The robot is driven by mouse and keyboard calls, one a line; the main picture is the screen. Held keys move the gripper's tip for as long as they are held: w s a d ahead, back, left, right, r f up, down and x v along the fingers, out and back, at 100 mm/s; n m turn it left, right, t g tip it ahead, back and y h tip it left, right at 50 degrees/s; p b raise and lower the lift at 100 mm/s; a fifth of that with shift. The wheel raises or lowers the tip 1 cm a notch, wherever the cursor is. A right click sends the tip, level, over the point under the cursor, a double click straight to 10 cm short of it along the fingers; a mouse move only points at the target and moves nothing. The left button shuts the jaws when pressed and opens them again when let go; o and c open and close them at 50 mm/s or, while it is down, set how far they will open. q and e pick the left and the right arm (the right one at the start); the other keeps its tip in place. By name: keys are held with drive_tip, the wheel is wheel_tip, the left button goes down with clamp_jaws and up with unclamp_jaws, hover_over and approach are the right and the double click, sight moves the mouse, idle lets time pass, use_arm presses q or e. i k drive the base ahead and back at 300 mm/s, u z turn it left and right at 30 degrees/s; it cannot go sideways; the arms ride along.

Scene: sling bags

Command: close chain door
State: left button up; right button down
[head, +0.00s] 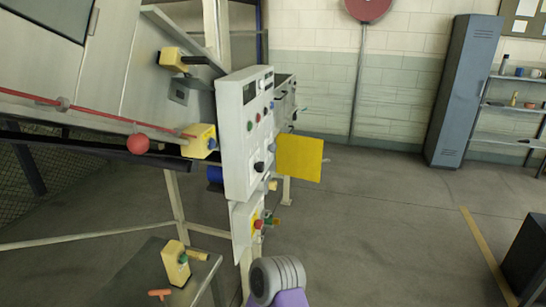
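No part is clearly recognisable as the chain door. A yellow square plate (299,158) stands out to the right from behind the control panel (243,135); I cannot tell whether it is a door. A large grey sloping machine cover (65,60) fills the upper left, with a yellow block and black handle (174,60) at its right edge. No gripper fingers show. A rounded grey and purple part at the bottom middle looks like a link of my own arm.
A red cord (100,116) with a red ball (138,144) runs along the machine. A low table (138,275) with a yellow device (176,263) stands at lower left. The floor right of the panel is clear up to a blue-grey locker (464,90).

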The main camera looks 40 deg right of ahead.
sight(298, 156)
drive_tip(key=z, duration=2.25)
drive_tip(key=i, duration=6.05)
drive_tip(key=u, duration=3.85)
drive_tip(key=i, duration=0.55)
drive_tip(key=u, duration=0.05)
